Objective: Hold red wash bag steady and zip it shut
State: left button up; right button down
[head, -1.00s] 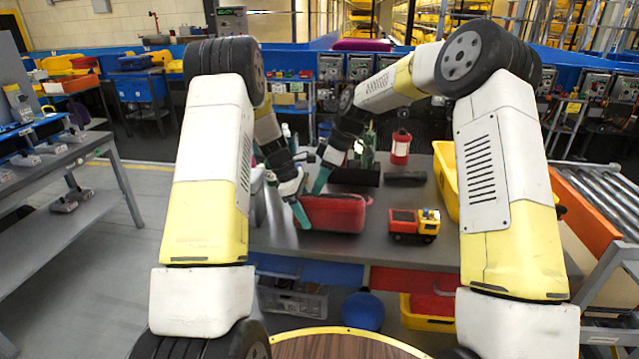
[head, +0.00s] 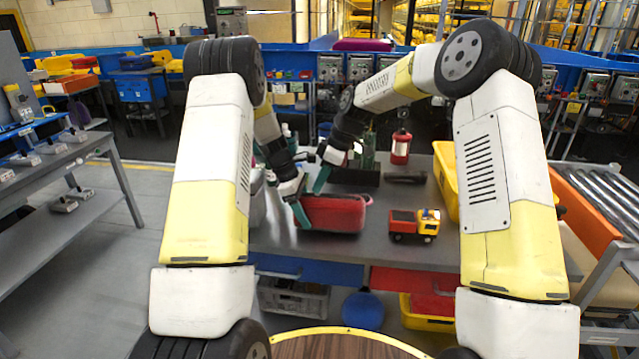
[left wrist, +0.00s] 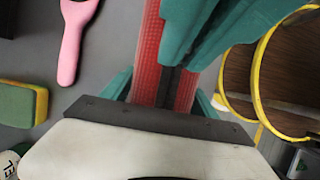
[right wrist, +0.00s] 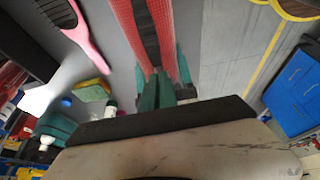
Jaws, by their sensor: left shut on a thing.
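The red wash bag (head: 340,214) lies on the grey table, a dark zip strip (right wrist: 149,35) running along it between its red sides. My left gripper (head: 300,212) is at the bag's left end. In the left wrist view its teal fingers (left wrist: 163,93) sit on both sides of the bag, shut on it. My right gripper (head: 321,180) is just above the left part of the bag. In the right wrist view its teal fingers (right wrist: 166,92) are close together at the strip. Whether they pinch the zip pull is hidden.
A red and yellow toy truck (head: 413,224) stands right of the bag. A yellow bin (head: 446,180) and a red lantern (head: 401,148) are farther right and back. A pink brush (left wrist: 75,40) and a green-yellow sponge (left wrist: 22,103) lie beside the bag.

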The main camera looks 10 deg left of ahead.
dwell(0.7)
pick_arm(q)
jog(key=shift+a, duration=0.1)
pick_arm(e)
jog(key=d, duration=1.1)
jog(key=shift+s+d, duration=0.1)
jog(key=shift+d, duration=0.25)
pick_arm(q)
jog(key=shift+a, duration=0.1)
pick_arm(e)
jog(key=c, duration=1.9)
grip_release()
jog(key=shift+o, duration=1.3)
jog(key=shift+r, duration=0.15)
pick_arm(q)
jog(key=shift+d, duration=0.2)
pick_arm(e)
jog(key=v, duration=1.1)
jog(key=shift+r, duration=0.35)
